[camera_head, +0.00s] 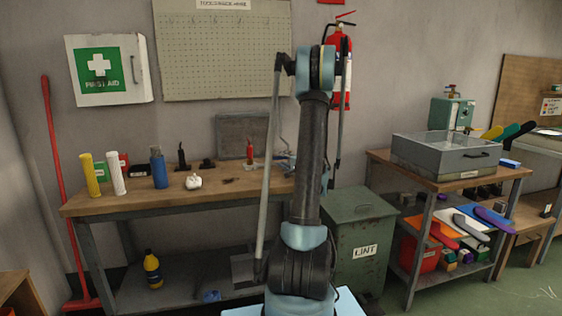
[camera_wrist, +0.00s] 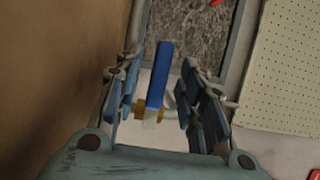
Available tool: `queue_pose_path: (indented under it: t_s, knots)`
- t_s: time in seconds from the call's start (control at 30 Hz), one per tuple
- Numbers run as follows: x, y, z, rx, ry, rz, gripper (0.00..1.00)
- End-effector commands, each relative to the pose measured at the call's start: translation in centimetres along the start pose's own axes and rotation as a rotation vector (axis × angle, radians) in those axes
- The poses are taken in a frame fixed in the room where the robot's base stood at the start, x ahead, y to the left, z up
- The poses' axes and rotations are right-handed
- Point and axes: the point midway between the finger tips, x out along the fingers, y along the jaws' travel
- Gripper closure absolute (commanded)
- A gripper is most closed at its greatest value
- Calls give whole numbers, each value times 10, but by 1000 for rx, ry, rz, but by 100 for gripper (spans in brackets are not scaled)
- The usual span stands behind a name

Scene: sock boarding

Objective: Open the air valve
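In the wrist view, a blue bar-like handle (camera_wrist: 159,75) with a brass-coloured fitting (camera_wrist: 140,113) at its lower end lies between my fingers; it looks like the air valve and its lever. My gripper (camera_wrist: 157,85) is open, with one finger on each side of the handle and a visible gap to each. Whether the fingers reach as deep as the handle is hard to tell. In the head view my arm covers this spot, and I cannot make out the valve or the fingertips there.
The wooden workbench (camera_head: 120,207) carries several bottles and tubes. A grey framed panel (camera_wrist: 198,40) and the pegboard (camera_wrist: 285,70) are close by. A fire extinguisher (camera_head: 341,60) hangs behind my arm. A green lint bin (camera_head: 358,240) and a grey box (camera_head: 440,153) stand right.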

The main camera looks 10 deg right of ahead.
Motion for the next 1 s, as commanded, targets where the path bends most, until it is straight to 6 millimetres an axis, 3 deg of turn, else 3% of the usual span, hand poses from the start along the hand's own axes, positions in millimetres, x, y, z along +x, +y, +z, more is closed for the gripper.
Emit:
queue_pose_path:
  t_s: [0.23, 0.6, 0.77, 1.0]
  knots:
    - [25, 0, 0, 0, -1, 0, 63]
    - [29, 0, 0, 0, 0, 0, 63]
    - [28, 0, 0, 0, 0, 0, 100]
    - [29, 0, 0, 2, 0, -1, 100]
